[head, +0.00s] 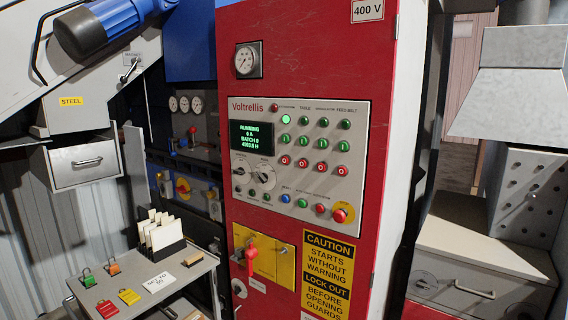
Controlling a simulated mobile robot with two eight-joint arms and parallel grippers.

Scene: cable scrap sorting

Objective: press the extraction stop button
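The red control cabinet (310,40) stands in the middle of the head view. Its grey Voltrellis panel (240,170) has four columns of controls under small labels that are hard to read; the leftmost may read extraction. The bottom row holds red stop buttons marked with a 0, and the leftmost red button (285,160) sits below a green button (285,139) and a brightly lit green lamp (285,119). The other lamps in that row look darker. The display (251,136) reads RUNNING. Neither of my grippers is in view.
A red mushroom button on a yellow plate (349,218) sits at the panel's lower right. Below are a yellow plate with a red handle (251,252) and a caution sign (328,262). A small shelf with padlocks and cards (185,284) stands at lower left.

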